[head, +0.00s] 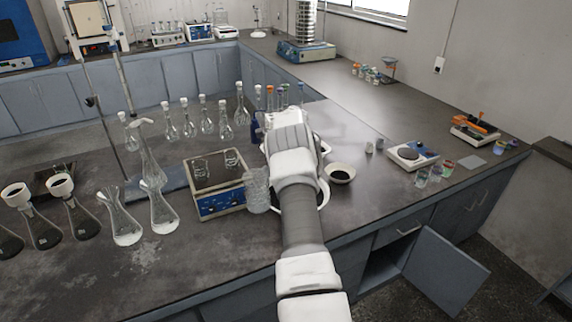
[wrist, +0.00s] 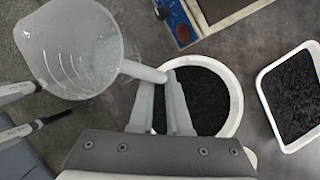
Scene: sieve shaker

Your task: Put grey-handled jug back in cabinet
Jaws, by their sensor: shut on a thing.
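The clear graduated jug (wrist: 75,48) is at the upper left in the wrist view, its pale grey handle (wrist: 145,72) reaching between my fingertips. My gripper (wrist: 162,85) is shut on that handle. I cannot tell the jug's height above the bench. The grey cabinet under the bench has an open door (head: 447,275) at the lower right, with a dark opening (head: 383,268) to its left.
Below my gripper is a white round dish (wrist: 239,108) of black granules, with a white tray (wrist: 268,100) to its right. A small bowl (head: 341,174) is right of my arm. Flasks (head: 163,212) crowd the left bench. The right bench has clear patches around a small scale (head: 412,155).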

